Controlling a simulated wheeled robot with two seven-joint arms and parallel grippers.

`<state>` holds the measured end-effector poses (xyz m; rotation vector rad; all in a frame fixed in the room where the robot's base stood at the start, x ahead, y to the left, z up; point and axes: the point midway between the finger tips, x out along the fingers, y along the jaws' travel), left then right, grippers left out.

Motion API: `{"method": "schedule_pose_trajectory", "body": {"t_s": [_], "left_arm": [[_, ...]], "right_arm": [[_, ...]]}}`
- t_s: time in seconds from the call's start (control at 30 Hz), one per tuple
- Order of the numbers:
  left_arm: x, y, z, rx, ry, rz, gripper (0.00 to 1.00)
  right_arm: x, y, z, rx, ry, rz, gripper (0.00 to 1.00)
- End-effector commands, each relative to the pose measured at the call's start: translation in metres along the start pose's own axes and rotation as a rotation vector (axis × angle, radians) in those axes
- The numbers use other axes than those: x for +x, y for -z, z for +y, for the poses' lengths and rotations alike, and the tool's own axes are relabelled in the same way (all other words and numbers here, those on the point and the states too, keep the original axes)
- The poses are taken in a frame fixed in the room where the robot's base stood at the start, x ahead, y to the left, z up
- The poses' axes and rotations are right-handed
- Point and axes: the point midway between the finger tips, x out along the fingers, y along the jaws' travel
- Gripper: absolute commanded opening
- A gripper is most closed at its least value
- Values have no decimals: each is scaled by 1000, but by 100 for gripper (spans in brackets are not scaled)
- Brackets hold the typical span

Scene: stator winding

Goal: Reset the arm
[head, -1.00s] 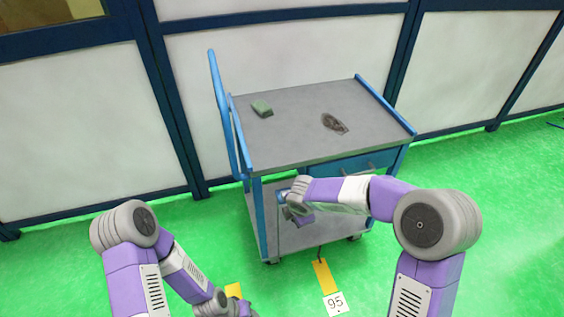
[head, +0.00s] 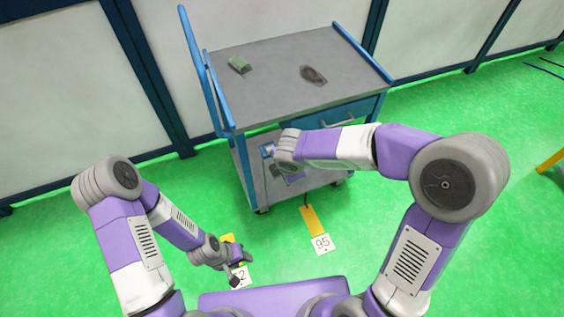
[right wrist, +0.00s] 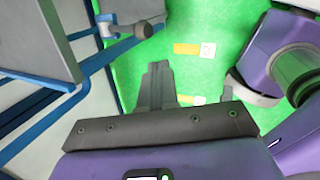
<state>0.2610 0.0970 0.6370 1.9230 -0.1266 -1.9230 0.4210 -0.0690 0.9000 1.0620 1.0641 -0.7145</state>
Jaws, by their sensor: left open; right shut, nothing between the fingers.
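My left arm comes in from the left in the head view, and its gripper (head: 241,270) is open and empty, low above the green floor. My right arm reaches across toward the front of the blue and grey cart (head: 275,97). Its gripper (head: 268,151) is small and partly hidden by the wrist in the head view. In the right wrist view the right gripper (right wrist: 157,84) is shut with nothing between its fingers, with green floor beyond it.
A green block (head: 239,65) and a dark oval object (head: 313,75) lie on the cart top. A yellow floor marker (head: 312,221) and a white card reading 95 (head: 322,244) lie in front of the cart. White panels stand behind. Open floor lies on both sides.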

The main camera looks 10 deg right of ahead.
Motion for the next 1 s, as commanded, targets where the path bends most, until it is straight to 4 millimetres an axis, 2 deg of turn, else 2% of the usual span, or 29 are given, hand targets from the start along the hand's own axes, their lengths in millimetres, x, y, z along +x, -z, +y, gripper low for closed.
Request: {"method": "schedule_pose_trajectory", "body": {"t_s": [0.17, 0.73, 0.87, 0.97, 1.0], "left_arm": [[-2, 0, 1, 0, 0, 0, 43], [-2, 0, 1, 0, 0, 0, 43], [-2, 0, 1, 0, 0, 0, 43], [-2, 0, 1, 0, 0, 0, 43], [-2, 0, 1, 0, 0, 0, 43]], "right_arm": [[-7, 1, -5, -1, -1, 0, 0], [-4, 2, -7, 13, 8, 8, 0], [26, 14, -32, 174, 88, 97, 0], [68, 36, -73, 496, 225, 221, 0], [86, 45, -91, 672, 290, 263, 0]]}}
